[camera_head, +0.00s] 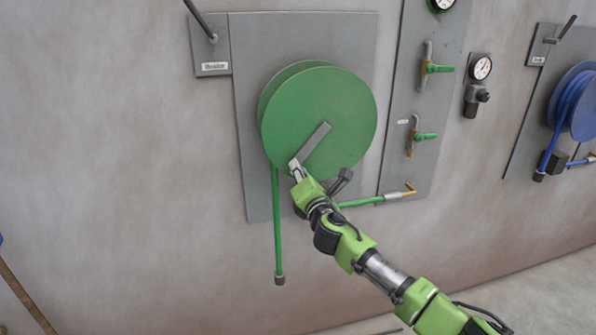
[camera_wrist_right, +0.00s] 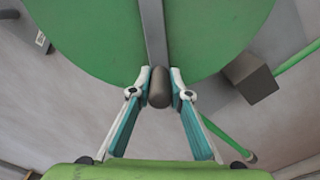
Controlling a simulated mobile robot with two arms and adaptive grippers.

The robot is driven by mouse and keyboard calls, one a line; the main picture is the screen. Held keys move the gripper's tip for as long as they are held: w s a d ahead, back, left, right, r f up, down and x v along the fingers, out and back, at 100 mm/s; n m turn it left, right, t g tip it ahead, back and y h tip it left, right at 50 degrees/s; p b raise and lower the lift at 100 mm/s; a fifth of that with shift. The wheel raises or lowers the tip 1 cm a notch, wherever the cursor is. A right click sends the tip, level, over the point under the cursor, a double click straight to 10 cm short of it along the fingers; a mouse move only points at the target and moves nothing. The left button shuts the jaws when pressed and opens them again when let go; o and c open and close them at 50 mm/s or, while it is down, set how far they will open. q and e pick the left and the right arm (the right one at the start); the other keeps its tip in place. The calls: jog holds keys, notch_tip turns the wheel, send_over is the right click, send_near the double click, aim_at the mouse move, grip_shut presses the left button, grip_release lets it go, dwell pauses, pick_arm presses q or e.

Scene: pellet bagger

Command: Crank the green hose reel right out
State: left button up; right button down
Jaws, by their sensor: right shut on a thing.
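The green hose reel (camera_head: 318,108) is mounted on a grey wall plate in the head view. Its grey crank arm (camera_head: 312,146) runs from the middle of the disc down to the left. My right gripper (camera_head: 297,168) is at the lower end of the crank. In the right wrist view the fingers of this gripper (camera_wrist_right: 160,84) are closed around the dark crank knob (camera_wrist_right: 159,88), with the green disc (camera_wrist_right: 100,35) behind. A green hose (camera_head: 277,225) hangs down from the reel's left side and ends in a dark fitting above the floor. My left gripper is not in view.
A dark block (camera_head: 342,180) sits at the reel's lower right, close to my right wrist. A green pipe with a brass end (camera_head: 390,197) runs right from it. Green-handled valves (camera_head: 424,136) and a blue reel (camera_head: 583,110) are further right.

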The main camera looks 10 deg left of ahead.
jog(key=shift+f, duration=0.1)
jog(key=c, duration=1.9)
grip_release()
jog(key=shift+s, duration=0.1)
jog(key=v, duration=1.1)
jog(key=shift+s, duration=0.4)
jog(key=shift+d, duration=0.1)
